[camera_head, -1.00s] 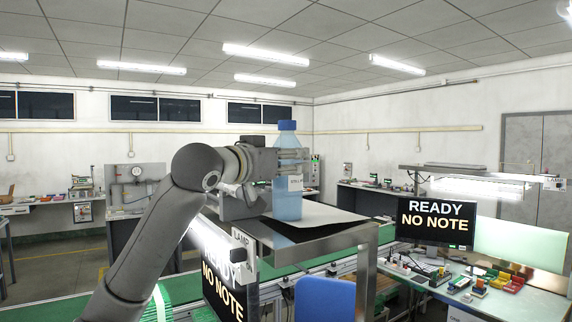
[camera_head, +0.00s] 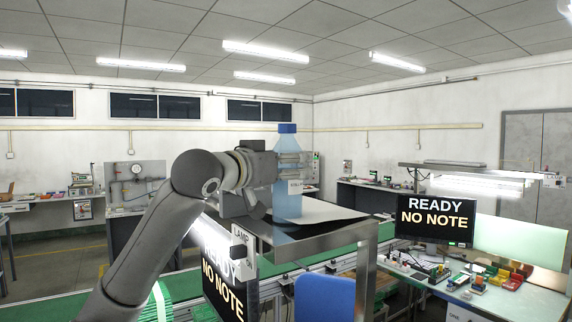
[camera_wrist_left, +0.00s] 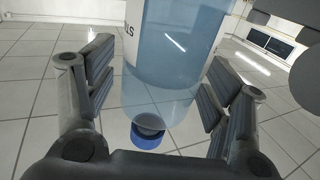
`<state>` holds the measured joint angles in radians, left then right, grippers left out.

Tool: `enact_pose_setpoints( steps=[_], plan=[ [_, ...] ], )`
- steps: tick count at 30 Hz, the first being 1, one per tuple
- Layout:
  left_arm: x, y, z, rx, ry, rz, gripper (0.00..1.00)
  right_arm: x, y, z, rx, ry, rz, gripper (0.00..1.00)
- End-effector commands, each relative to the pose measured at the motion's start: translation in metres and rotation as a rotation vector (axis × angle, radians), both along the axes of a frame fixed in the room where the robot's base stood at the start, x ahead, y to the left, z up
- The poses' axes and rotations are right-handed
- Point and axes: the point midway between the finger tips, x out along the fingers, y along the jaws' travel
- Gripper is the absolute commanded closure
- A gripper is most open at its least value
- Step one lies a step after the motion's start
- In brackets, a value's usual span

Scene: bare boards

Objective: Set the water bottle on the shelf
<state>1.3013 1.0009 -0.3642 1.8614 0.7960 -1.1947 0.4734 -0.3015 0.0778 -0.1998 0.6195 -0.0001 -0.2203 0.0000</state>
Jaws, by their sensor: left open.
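The water bottle (camera_head: 288,203), clear blue with a dark blue cap and a white label, stands upright with its base on the top of the metal shelf (camera_head: 322,237), near its left part. My left gripper (camera_head: 291,160) reaches in from the left at the bottle's upper half. Its fingers are open, one on each side of the bottle. In the left wrist view the bottle (camera_wrist_left: 160,88) sits between the spread fingers, with a gap at its lower part on both sides; the cap shows at the bottom. My right gripper is not in view.
A lamp box (camera_head: 243,252) and a READY screen (camera_head: 222,282) are close to the shelf's left. A blue chair back (camera_head: 324,298) is below. Another screen (camera_head: 436,221) and a workbench with coloured bins (camera_head: 512,278) are at right.

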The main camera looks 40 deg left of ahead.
Motion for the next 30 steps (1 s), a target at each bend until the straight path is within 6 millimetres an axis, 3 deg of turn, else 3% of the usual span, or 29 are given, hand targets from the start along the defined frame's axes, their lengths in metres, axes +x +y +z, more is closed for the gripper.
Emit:
enact_pose_setpoints(
  steps=[5, 18, 24, 30],
  plan=[
    [-0.014, 0.000, 0.000, 0.000, -0.004, 0.000, 0.25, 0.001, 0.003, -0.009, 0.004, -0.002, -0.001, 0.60],
    [-0.102, 0.000, 0.000, 0.000, -0.005, 0.000, 0.25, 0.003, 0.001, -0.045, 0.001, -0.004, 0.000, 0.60],
    [-0.119, 0.000, 0.001, 0.000, -0.001, 0.000, 0.25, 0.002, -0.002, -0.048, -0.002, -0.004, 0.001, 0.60],
    [-0.120, 0.000, 0.002, 0.000, 0.000, 0.000, 0.25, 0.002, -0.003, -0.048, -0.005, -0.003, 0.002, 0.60]
  ],
)
